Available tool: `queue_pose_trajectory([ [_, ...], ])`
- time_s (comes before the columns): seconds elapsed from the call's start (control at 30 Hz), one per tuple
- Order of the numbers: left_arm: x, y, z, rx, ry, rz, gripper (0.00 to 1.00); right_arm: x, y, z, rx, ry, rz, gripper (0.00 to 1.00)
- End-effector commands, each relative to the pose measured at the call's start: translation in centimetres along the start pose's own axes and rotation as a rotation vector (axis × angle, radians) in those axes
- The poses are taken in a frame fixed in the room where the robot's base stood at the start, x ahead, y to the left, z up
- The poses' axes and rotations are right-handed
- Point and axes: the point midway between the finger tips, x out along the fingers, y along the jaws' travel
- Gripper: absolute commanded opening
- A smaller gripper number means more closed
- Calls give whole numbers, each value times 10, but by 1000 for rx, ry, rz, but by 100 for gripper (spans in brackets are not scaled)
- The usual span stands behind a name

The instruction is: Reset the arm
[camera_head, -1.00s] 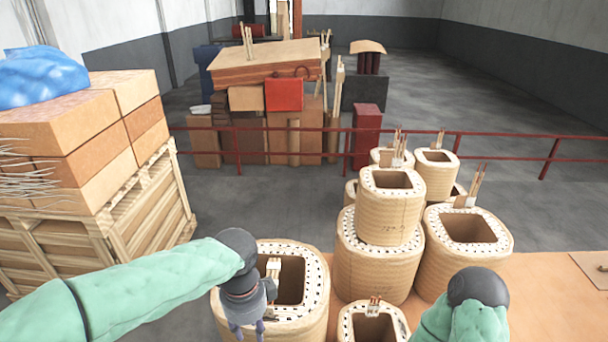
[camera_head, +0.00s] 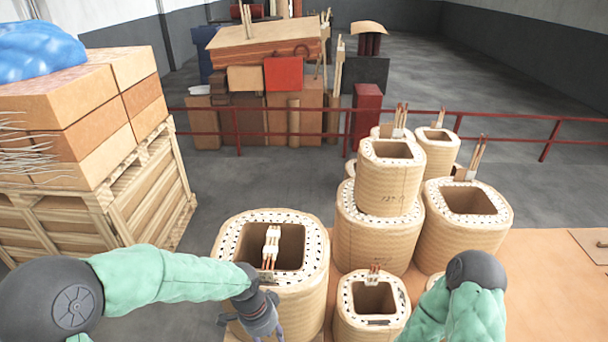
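My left arm, in a green sleeve, comes in from the left in the head view. Its gripper (camera_head: 262,322) points down at the bottom, in front of the near left coil (camera_head: 302,296); its fingertips are hardly visible. That coil is a tan, square-cornered hollow block with a dotted top rim and pale leads at its opening. My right arm shows as a green sleeve with a dark joint at the bottom right; its gripper is out of view. A smaller coil (camera_head: 371,322) stands between the arms.
More coils, some stacked (camera_head: 391,185), stand behind on the tan table (camera_head: 548,262). A large coil (camera_head: 468,222) is at the right. A red railing (camera_head: 500,143) runs behind. A pallet of boxes (camera_head: 150,190) stands at the left. Open floor lies at the back right.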

Motion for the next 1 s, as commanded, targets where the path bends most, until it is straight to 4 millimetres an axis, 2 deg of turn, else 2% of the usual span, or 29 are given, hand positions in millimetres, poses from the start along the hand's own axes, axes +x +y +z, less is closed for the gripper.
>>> queue_pose_trajectory([
  [0.03,40,0,9,-85,10,27,35,14,5,0,0,0,0,40],
  [0.1,78,0,16,-209,37,45,35,24,8,-1,0,-1,0,40],
  [0.3,179,9,44,-577,94,89,35,50,18,-2,0,-1,0,40],
  [0.5,264,26,79,-946,127,111,35,75,27,-2,0,-1,0,40],
  [0.6,292,34,94,-1098,136,111,35,84,30,-3,0,-1,0,40],
  [0.7,310,41,105,-1204,141,106,35,90,32,-3,0,-1,0,40],
  [0.8,319,45,111,-1264,146,102,35,93,33,-3,0,-1,0,40],
  [1.0,320,46,113,-1286,149,99,35,92,33,-3,0,0,0,40],
])
